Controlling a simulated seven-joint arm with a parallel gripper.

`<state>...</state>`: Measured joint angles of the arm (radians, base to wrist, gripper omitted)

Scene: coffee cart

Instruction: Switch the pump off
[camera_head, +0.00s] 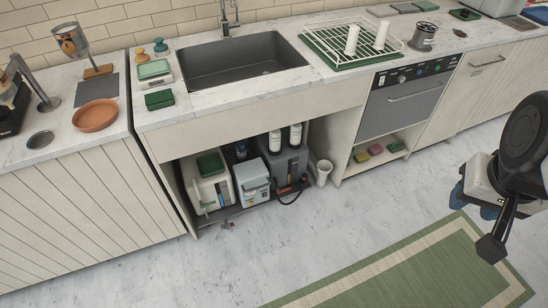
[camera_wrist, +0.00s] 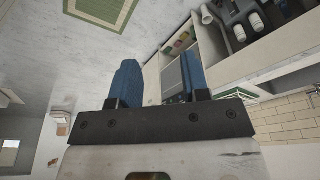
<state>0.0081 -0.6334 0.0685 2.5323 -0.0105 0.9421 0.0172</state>
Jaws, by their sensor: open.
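The open bay under the sink holds a white canister with a green top (camera_head: 209,185), a pale blue-white box (camera_head: 252,184) and a dark grey unit (camera_head: 290,165) with two white cylinders and a small red part low on its front. Which of these is the pump, and where its switch sits, I cannot tell. The white cylinders (camera_wrist: 254,22) also show in the wrist view. My gripper (camera_wrist: 161,64) is open and empty in the wrist view, its blue fingers apart. In the head view my gripper (camera_head: 472,205) hangs at the far right, well away from the bay.
A dark hose lies at the bay's front edge. A white cup (camera_head: 323,172) stands at its right. The sink counter (camera_head: 215,103) overhangs the bay. A dishwasher front (camera_head: 405,97) and a shelf with sponges (camera_head: 376,149) are right of it.

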